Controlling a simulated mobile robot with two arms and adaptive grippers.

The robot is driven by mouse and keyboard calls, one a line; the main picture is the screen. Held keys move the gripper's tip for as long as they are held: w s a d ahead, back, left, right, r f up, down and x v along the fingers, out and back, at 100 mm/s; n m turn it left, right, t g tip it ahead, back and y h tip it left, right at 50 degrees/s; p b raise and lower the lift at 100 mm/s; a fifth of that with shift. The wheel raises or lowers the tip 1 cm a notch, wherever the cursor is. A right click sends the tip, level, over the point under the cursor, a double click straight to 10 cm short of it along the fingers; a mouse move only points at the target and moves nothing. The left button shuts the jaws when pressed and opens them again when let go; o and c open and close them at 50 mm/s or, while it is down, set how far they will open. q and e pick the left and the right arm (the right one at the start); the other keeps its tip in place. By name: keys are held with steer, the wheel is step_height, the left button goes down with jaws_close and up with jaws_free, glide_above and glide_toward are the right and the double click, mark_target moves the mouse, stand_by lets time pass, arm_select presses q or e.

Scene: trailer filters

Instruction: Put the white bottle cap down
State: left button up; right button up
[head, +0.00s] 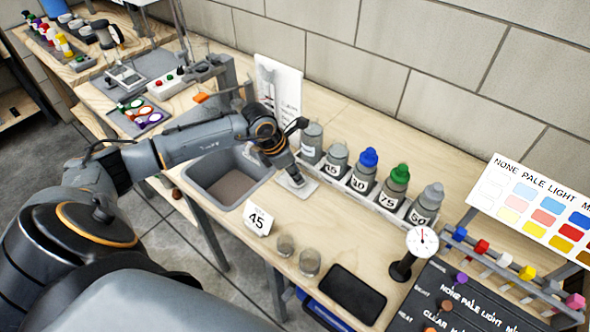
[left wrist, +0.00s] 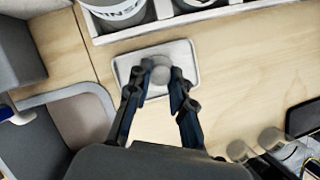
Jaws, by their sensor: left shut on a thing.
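My left gripper (head: 294,180) points down at a small white tray (head: 308,191) to the right of the sink. In the left wrist view, its two fingertips (left wrist: 161,74) are closed around a small pale round thing, the white bottle cap (left wrist: 161,71). The cap is over the middle of the tray (left wrist: 188,52); I cannot tell whether it touches the tray. In the head view the gripper hides the cap. My right gripper is in neither view.
A rack of several labelled bottles (head: 363,173) stands behind the tray. The sink (head: 225,190) is to the left.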

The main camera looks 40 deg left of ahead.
arm_select(q)
steer(key=shift+f, duration=0.15)
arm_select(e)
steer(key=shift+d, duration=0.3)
arm_select(q)
steer(key=shift+f, duration=0.1)
steer(key=shift+f+b, duration=0.15)
steer(key=shift+b, duration=0.2)
steer(key=o, duration=0.7)
steer(key=shift+o, duration=0.2)
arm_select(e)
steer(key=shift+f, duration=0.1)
arm_select(q)
steer(key=shift+r+p, duration=0.4)
steer(key=b+v, duration=0.2)
steer(key=v, duration=0.9)
steer(key=shift+r+b, duration=0.4)
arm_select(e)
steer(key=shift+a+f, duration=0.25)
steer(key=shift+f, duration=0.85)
